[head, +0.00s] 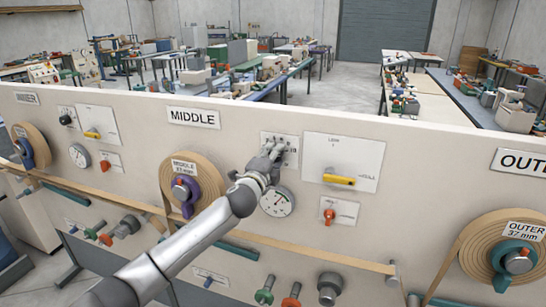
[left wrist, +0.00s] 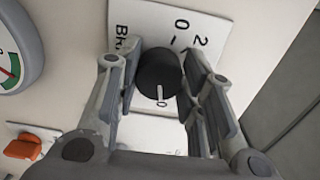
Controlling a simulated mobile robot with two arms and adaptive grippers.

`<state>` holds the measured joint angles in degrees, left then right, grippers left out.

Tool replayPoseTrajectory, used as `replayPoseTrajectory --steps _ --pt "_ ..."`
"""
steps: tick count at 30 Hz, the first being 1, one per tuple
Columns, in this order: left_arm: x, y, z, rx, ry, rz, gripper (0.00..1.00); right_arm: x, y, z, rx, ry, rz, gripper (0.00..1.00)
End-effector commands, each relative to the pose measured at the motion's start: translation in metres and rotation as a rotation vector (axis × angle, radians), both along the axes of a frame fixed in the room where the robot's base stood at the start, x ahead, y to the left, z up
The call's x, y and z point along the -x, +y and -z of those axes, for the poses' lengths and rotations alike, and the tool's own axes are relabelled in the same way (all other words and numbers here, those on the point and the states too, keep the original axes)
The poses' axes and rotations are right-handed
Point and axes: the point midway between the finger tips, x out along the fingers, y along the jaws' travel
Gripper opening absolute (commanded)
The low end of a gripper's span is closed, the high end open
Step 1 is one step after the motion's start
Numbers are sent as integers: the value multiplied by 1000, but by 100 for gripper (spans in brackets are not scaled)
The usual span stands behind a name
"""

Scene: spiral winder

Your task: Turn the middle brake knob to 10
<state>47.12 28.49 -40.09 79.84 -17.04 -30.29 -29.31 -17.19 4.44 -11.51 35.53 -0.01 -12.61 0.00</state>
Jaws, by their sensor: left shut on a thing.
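The middle brake knob (left wrist: 159,72) is a round black knob on a white scale plate (left wrist: 163,22) in the left wrist view. Its white pointer line points down in that view, near a printed mark that looks like a 0; the full number cannot be read. My left gripper (left wrist: 160,80) is shut on the knob, with a finger on each side. In the head view the left gripper (head: 274,158) covers the knob, below the top of the scale plate (head: 287,138). My right gripper is not in view.
A round gauge (head: 277,202) sits just below the left gripper. A yellow-handled switch (head: 339,180) and an orange knob (head: 329,216) are to its right. The middle tape roll (head: 207,168) is to its left, under the MIDDLE sign (head: 193,117).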

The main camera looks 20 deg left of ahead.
Motion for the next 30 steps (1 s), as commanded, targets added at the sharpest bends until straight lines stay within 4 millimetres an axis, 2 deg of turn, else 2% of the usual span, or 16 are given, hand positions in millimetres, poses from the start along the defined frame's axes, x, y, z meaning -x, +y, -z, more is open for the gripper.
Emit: replayPoseTrajectory --steps 7,8,12,23,30 --pt "0 0 1 -3 1 0 12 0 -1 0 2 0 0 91" --pt "0 0 1 -3 1 0 40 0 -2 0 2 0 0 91" --pt "0 0 1 -2 1 0 58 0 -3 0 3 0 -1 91" --pt "2 0 1 0 1 0 58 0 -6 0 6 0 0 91" --pt "23 1 2 -1 1 0 58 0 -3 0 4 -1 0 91"
